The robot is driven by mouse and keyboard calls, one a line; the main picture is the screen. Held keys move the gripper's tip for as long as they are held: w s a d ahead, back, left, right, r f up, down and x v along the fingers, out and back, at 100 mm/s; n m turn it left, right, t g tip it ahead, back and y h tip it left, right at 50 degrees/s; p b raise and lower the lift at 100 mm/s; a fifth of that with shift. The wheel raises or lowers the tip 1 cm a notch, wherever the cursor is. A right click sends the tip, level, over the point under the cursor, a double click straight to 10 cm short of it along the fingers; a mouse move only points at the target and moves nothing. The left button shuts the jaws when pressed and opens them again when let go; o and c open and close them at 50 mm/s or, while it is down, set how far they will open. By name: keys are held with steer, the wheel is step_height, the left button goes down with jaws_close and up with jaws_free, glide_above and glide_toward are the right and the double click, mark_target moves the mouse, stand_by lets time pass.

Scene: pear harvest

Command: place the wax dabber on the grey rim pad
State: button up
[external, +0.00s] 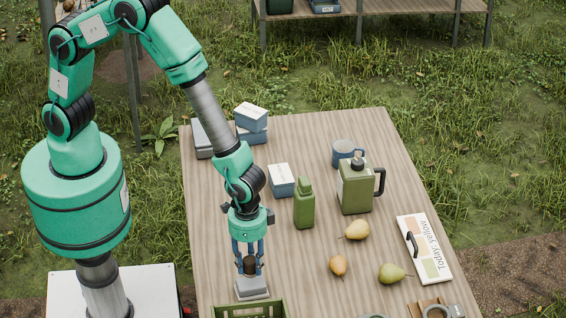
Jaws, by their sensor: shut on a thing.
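My gripper (248,267) points straight down near the front left of the table. Its fingers are shut on a small dark brown, upright cylinder, which I take for the wax dabber (249,264). A pale grey block, apparently the grey rim pad (252,290), lies directly below the dabber, at the back edge of a green crate (282,306). The dabber's lower end is at or just above the pad; I cannot tell whether they touch. The fingers partly hide the dabber.
A green bottle (304,205), a green jug (356,188), a blue mug (345,151) and blue-grey boxes (281,180) stand farther back on the wooden table (300,130). Several pears (355,230) and a sign board (425,247) lie to the right. Bare tabletop lies between gripper and pears.

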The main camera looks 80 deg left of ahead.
mark_target(250, 272)
steer(key=shift+f, duration=0.15)
steer(key=shift+f, duration=1.65)
steer(key=o, duration=1.1)
steer(key=shift+f, duration=0.1)
step_height(250, 272, up, 12)
steer(key=shift+a+r+p, duration=0.1)
steer(key=shift+r+p, duration=0.05)
steer(key=shift+p, duration=0.15)
